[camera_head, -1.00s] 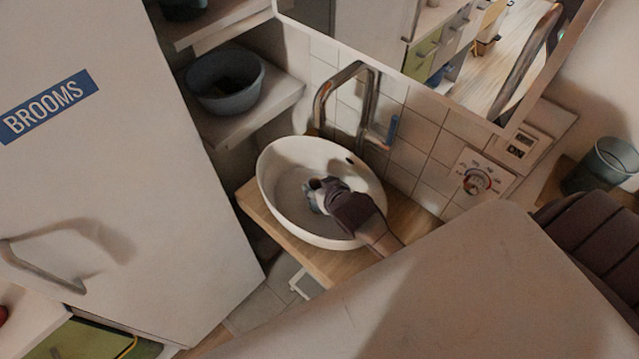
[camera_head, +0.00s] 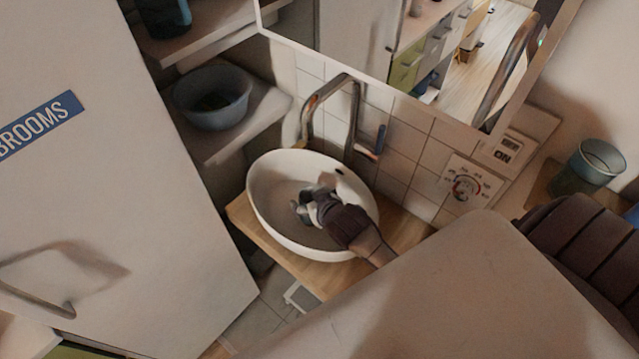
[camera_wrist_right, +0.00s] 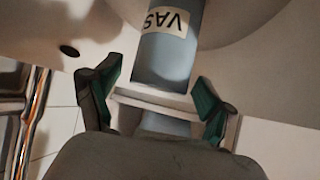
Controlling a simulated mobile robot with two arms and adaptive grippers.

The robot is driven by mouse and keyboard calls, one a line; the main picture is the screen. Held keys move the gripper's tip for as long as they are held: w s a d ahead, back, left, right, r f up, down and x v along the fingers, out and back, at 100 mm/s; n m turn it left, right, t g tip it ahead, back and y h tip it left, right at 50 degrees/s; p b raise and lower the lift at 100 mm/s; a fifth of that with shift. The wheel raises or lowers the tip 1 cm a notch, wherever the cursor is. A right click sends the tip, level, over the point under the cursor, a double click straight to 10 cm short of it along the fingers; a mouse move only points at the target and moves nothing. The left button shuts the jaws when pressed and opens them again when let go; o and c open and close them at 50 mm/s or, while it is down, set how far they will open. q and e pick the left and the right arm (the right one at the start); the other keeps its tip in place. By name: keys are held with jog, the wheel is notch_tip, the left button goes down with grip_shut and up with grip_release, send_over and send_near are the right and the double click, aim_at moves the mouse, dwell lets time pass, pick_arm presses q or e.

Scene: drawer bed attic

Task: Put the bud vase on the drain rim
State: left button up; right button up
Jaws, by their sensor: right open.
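The bud vase (camera_wrist_right: 165,60) is a blue-grey cylinder with a pale label reading "VAS", upside down in the right wrist view. My right gripper (camera_wrist_right: 155,92) is open, with one dark green-padded finger on each side of the vase and gaps between. In the head view my right gripper (camera_head: 307,207) reaches down into the white oval basin (camera_head: 262,190); the vase cannot be clearly made out there. A small dark hole (camera_wrist_right: 69,50) shows in the pale surface left of the vase. The drain rim cannot be made out; the gripper may cover it. My left gripper is out of view.
The basin stands on a wooden counter (camera_head: 405,232) against a tiled wall. A tall metal faucet (camera_head: 354,120) rises behind it. A blue-grey bowl (camera_head: 212,95) sits on a shelf to the left, beside a large "BROOMS" cabinet (camera_head: 120,190). A mirror hangs above.

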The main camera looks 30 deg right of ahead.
jog(key=v, duration=1.1)
jog(key=shift+b, duration=0.4)
